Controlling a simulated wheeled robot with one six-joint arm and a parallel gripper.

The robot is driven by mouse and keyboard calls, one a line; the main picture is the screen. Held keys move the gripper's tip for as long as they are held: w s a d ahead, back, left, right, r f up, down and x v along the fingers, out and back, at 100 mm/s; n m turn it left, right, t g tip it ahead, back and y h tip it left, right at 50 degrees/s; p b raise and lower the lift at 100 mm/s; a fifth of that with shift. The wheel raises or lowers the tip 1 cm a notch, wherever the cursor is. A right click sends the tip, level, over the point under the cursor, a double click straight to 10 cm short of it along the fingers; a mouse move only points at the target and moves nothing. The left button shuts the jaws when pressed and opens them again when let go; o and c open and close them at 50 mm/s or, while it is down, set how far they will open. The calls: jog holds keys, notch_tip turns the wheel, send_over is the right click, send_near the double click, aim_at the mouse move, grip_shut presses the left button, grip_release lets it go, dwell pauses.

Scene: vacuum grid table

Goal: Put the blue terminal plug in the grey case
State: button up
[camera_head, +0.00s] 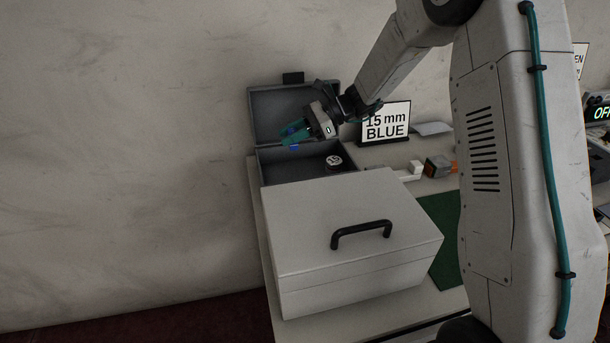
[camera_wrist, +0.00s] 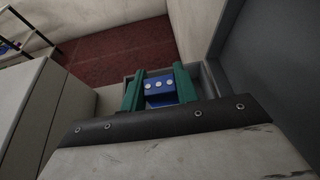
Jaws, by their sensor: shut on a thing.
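The blue terminal plug (camera_wrist: 158,86), with a row of white dots on its face, is held between the two teal fingers of my gripper (camera_wrist: 159,90). In the head view only small blue bits of the plug (camera_head: 294,147) show beside the fingers of my gripper (camera_head: 290,136). The grey case (camera_head: 266,117) stands open with its lid raised at the back. My gripper is over the case opening, in front of the lid. Part of the case is hidden by the white box. The case wall (camera_wrist: 212,88) also shows below the fingers in the wrist view.
A white box (camera_head: 320,222) with a black handle stands in front of the case. A round white-topped item (camera_head: 334,161) is at the case's right side. A "15 mm BLUE" sign (camera_head: 386,122) and an orange-and-grey part (camera_head: 438,166) are to the right. A wall is behind.

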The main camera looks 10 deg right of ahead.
aim_at(286, 178)
jog(key=shift+s+a+r, duration=0.15)
jog(key=shift+a, duration=0.8)
notch_tip(286, 178, down, 10)
jog(key=shift+r, duration=0.1)
jog(key=o, duration=1)
jog(key=shift+c, duration=0.2)
